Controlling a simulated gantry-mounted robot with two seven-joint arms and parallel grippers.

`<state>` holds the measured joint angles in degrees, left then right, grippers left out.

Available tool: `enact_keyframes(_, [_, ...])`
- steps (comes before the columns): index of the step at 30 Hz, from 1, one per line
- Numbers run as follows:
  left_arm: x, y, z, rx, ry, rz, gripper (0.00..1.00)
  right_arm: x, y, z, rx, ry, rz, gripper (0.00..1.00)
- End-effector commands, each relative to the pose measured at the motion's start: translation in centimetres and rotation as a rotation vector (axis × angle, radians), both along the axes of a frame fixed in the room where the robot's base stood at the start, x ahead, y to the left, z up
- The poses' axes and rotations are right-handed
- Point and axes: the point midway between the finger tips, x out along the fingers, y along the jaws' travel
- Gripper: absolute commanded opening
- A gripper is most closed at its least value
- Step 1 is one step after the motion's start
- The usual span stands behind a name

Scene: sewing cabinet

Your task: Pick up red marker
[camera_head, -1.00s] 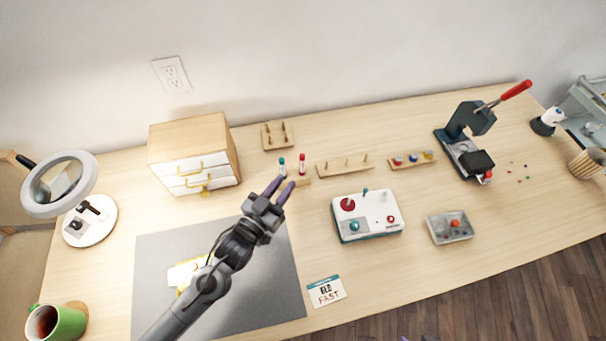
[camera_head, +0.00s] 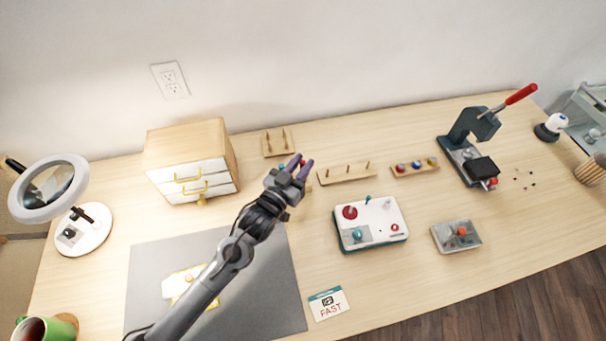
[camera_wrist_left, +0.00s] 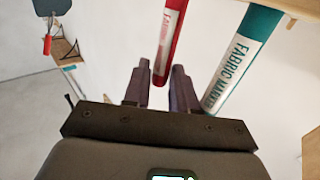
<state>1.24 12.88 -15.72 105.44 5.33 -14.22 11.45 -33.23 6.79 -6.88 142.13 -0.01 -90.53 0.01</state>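The red marker (camera_wrist_left: 170,38) has a white label and shows in the left wrist view, with its end between the two fingers of my left gripper (camera_wrist_left: 160,80). The fingers stand apart, with gaps beside the marker. In the head view my left gripper (camera_head: 299,164) covers most of the marker, and only a bit of red shows between the fingertips. My right gripper is not in view.
A wooden pegged rack (camera_head: 346,174) lies right of the gripper, with a white control box (camera_head: 385,225) in front of it. A small drawer cabinet (camera_head: 190,150) stands to the left. A grey mat (camera_head: 150,275) lies under my left arm.

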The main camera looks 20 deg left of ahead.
Motion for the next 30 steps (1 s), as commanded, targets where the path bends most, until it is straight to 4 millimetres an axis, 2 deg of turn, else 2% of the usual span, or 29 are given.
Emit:
enact_keyframes(3, [0.81,-0.15,-0.02,0.000,0.000,0.000,0.26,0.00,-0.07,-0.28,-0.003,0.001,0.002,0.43])
enact_keyframes(11, [0.92,-0.18,0.01,0.000,0.001,0.000,0.26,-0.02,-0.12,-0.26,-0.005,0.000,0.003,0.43])
enact_keyframes(16, [0.91,-0.18,0.02,0.000,0.000,0.000,0.00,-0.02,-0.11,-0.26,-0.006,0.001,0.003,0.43])
enact_keyframes(30, [0.91,-0.17,0.52,0.000,-0.001,0.000,0.00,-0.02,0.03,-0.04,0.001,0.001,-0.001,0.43])
